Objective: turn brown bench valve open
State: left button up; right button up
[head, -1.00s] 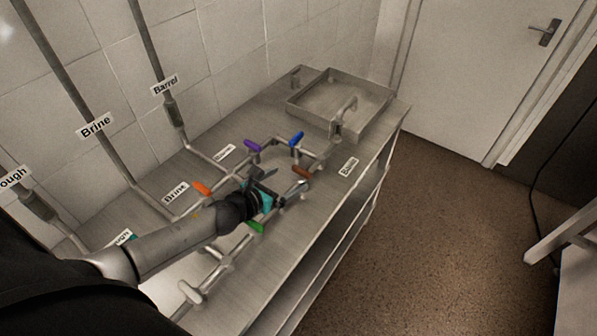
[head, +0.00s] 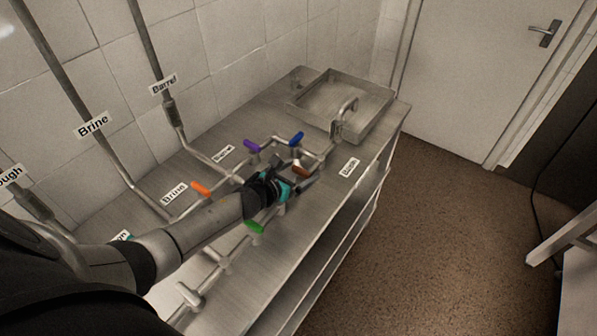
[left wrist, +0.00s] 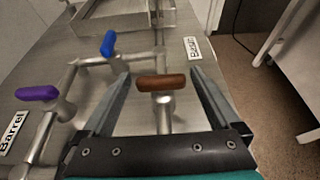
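The brown valve handle (left wrist: 161,83) sits on top of a short metal stem on the bench pipework. In the left wrist view it lies crosswise between the two fingers of my left gripper (left wrist: 160,95), with a gap on each side. The left gripper is open and does not visibly touch the handle. In the head view the brown handle (head: 301,171) shows just beyond the left gripper (head: 306,176), partly covered by it. My right gripper is not in view.
A blue handle (head: 296,139), a purple handle (head: 252,145), an orange handle (head: 201,189) and a green handle (head: 254,227) stand on nearby pipes. A metal basin (head: 376,117) with a spout is at the bench's far end.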

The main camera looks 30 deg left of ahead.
pick_arm(q)
jog(key=c, duration=1.1)
